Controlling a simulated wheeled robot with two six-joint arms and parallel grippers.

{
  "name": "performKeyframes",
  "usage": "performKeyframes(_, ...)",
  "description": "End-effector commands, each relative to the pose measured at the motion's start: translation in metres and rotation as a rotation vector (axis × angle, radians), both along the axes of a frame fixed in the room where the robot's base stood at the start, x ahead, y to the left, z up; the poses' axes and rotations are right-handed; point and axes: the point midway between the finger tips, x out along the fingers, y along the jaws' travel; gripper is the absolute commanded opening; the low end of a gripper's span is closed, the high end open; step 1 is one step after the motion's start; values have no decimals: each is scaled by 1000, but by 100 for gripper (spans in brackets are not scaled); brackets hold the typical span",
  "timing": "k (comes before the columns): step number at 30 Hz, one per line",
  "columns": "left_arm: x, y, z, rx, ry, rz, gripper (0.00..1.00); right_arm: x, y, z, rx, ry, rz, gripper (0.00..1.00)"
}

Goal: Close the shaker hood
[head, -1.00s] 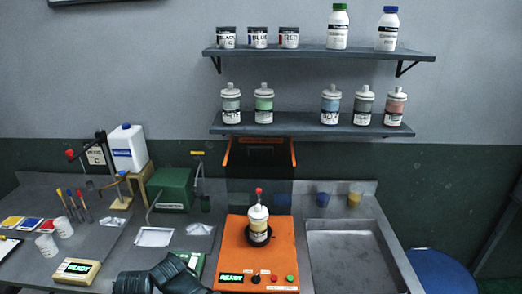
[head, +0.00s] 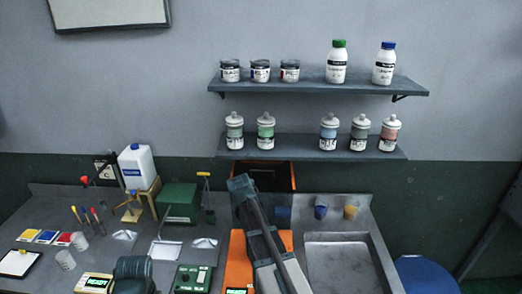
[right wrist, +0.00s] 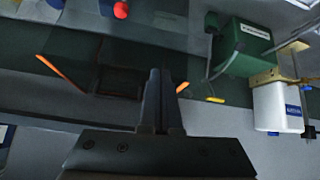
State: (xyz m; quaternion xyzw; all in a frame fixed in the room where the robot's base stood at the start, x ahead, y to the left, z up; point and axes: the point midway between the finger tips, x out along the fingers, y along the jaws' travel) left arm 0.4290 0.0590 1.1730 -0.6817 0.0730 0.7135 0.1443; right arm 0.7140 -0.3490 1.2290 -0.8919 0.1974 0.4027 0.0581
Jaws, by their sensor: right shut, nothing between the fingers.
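The orange shaker (head: 238,262) stands on the bench, mostly covered by my right arm in the head view. Its hood (head: 277,174) stands raised at the back, dark with orange edges. In the right wrist view, one orange hood edge (right wrist: 62,73) shows left of the fingers and another near their tips. My right gripper (right wrist: 161,75) is shut and empty, in front of the raised hood; contact with it cannot be told. In the head view my right gripper (head: 241,184) overlaps the hood's left part. A red knob (right wrist: 121,8) shows at the wrist view's top. My left gripper is out of view.
A steel sink tray (head: 340,265) lies right of the shaker. A green box (head: 178,203) and a white jug (head: 135,165) stand to the left. The lower shelf (head: 310,148), holding several jars, hangs above the hood. A green-panelled device (head: 193,278) is left of the shaker.

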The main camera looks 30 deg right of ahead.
Motion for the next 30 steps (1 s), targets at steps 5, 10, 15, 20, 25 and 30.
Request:
performKeyframes(5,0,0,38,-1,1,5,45,26,-82,61,-29,-146,-104,0)
performKeyframes(10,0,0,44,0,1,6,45,31,-108,75,-41,-198,-134,0)
performKeyframes(15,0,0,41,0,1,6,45,31,-109,73,-42,-202,-134,0)
performKeyframes(20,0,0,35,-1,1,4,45,37,-112,67,-42,-201,-134,0)
performKeyframes(25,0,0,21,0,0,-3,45,52,-121,53,-41,-200,-134,0)
performKeyframes(30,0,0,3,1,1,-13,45,72,-133,34,-41,-200,-134,0)
